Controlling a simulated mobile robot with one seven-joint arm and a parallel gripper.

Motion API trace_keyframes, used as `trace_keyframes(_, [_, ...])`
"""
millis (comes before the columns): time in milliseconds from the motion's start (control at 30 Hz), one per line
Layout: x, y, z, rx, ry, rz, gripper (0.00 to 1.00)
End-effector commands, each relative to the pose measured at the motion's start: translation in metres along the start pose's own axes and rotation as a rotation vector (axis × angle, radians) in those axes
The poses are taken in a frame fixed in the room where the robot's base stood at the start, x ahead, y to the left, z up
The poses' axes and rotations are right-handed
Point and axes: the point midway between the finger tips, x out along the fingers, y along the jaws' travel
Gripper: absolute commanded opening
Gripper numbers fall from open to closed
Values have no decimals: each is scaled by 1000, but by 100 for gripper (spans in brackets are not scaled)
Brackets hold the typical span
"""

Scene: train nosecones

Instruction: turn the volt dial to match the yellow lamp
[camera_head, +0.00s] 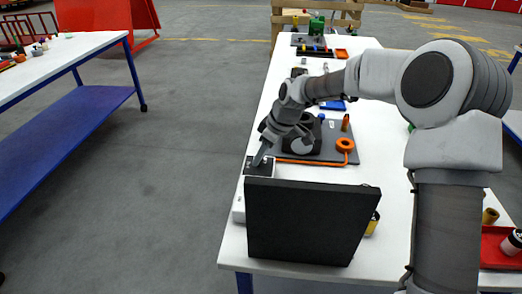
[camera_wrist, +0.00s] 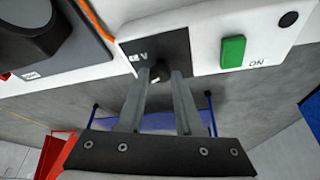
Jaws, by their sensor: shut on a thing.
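The volt dial (camera_wrist: 160,71) is a small dark knob with a light mark, on a dark panel (camera_wrist: 163,45) printed with a "V", in the wrist view. My gripper (camera_wrist: 159,77) has its two fingers on either side of the dial, shut on it. In the head view my gripper (camera_head: 261,158) reaches down to the small dark-topped box (camera_head: 259,168) at the table's left edge. The fingers partly hide the dial, and its exact setting cannot be read. I cannot make out a lit yellow lamp in either view.
A green switch (camera_wrist: 233,52) marked ON and a black knob (camera_wrist: 288,19) sit on the white housing right of the dial. A large black panel (camera_head: 310,222) stands in front. An orange ring (camera_head: 345,145) and cable lie behind. Open floor is to the left.

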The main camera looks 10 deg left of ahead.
Motion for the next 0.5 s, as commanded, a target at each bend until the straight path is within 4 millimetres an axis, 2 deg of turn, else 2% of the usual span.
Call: trace_keyframes(500, [0,1,0,-95,-1,-38,0])
